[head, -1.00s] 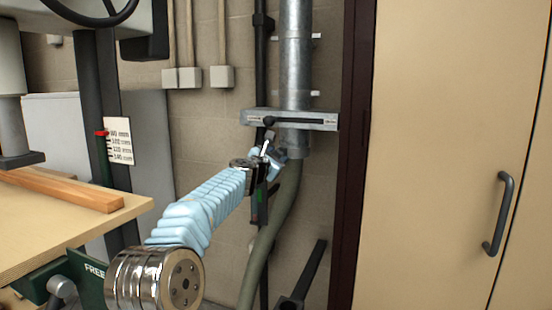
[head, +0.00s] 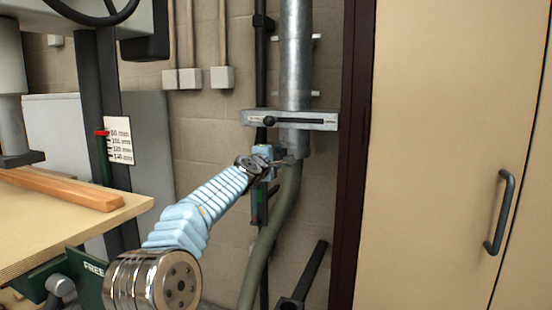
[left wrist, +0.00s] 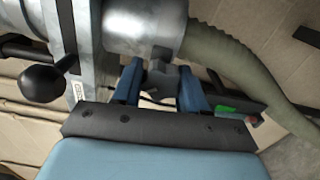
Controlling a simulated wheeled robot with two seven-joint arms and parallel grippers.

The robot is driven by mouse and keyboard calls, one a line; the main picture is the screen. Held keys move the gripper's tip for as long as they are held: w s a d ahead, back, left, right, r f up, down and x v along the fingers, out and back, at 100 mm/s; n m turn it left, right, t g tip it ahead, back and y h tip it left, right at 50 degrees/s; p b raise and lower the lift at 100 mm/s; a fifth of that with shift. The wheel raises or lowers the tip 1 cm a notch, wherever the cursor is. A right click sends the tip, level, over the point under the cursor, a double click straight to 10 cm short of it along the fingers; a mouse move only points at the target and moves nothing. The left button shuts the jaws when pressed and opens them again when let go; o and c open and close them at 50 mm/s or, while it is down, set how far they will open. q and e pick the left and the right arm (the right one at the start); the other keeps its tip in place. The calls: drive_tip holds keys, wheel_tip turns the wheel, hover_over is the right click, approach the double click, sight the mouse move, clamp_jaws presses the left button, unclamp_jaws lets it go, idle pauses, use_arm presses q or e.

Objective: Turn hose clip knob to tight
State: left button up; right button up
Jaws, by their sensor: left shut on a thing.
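A grey-green hose (head: 283,200) runs up to the lower end of a metal duct (head: 296,70). At their joint, a dark metal part that looks like the clip knob (left wrist: 160,75) sits between my left gripper's two blue fingers (left wrist: 160,88) in the left wrist view. The left gripper (head: 284,158) is shut on it, just left of the joint in the head view. The clip's band and any tight mark are too small or hidden to read. The hose also shows in the left wrist view (left wrist: 235,65). My right gripper is not in view.
A metal bracket (head: 320,122) with a black-knobbed lever (head: 268,121) crosses the duct just above my gripper. A dark pipe (head: 260,60) runs down left of the duct. A workbench (head: 70,235) stands at left, a beige cabinet (head: 440,150) at right.

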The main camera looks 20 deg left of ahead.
use_arm(q)
drive_tip(key=m+b, duration=0.1)
drive_tip(key=m, duration=0.6)
drive_tip(key=shift+f, duration=0.15)
drive_tip(key=shift+m, duration=0.4)
drive_tip(key=shift+c, duration=0.2)
drive_tip(key=shift+a+r, duration=0.15)
drive_tip(key=shift+r, duration=0.1)
drive_tip(key=o, duration=1.1)
drive_tip(key=shift+c, duration=0.2)
drive_tip(key=shift+s, duration=0.1)
